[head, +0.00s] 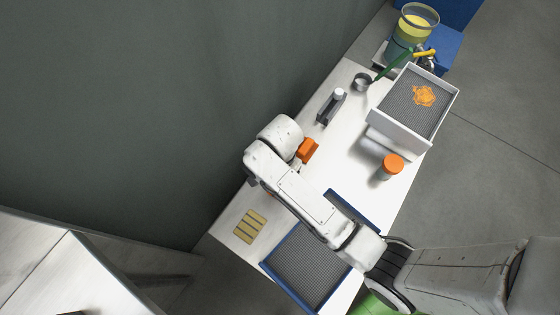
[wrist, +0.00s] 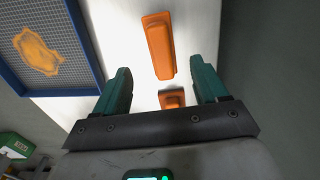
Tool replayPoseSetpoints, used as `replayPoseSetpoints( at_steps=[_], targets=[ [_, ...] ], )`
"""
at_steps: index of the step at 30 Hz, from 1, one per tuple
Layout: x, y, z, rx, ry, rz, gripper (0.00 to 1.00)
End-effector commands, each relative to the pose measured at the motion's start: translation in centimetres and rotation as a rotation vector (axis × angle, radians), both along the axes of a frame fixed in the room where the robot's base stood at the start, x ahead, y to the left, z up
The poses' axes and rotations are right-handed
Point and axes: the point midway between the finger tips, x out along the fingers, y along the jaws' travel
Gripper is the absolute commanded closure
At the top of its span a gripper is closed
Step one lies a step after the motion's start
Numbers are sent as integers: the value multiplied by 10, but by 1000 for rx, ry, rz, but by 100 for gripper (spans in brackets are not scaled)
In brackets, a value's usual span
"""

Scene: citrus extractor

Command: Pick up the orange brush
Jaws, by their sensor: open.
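The orange brush (wrist: 158,46) shows in the wrist view as a long orange bar on the white tabletop, with a shorter orange block (wrist: 172,98) nearer to me. I cannot tell whether the two pieces are joined. My gripper (wrist: 160,68) is open, its two teal fingers apart, with the near end of the bar between their tips in the picture. I see no contact. In the head view, an orange part of the brush (head: 308,150) shows beside the end of my arm, which hides the rest and the gripper fingers.
A blue-rimmed mesh tray (head: 264,267) lies at the near end of the table; yellow strips (head: 250,226) lie to its left. An orange-capped jar (head: 391,165), a white mesh box (head: 399,134) and a dark clamp-like object (head: 330,108) stand farther along. A wall borders the table's left.

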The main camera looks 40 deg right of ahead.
Motion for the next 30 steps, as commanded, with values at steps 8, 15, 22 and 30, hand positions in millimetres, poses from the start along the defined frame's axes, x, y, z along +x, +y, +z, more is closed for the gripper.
replayPoseSetpoints(
  at_steps=[8,15,22,30],
  targets=[
    [0,0,-33,0,1,3,28],
    [2,0,-62,-1,2,3,28],
    [3,0,-84,0,1,3,28],
    [3,0,-85,0,0,3,29]
  ],
)
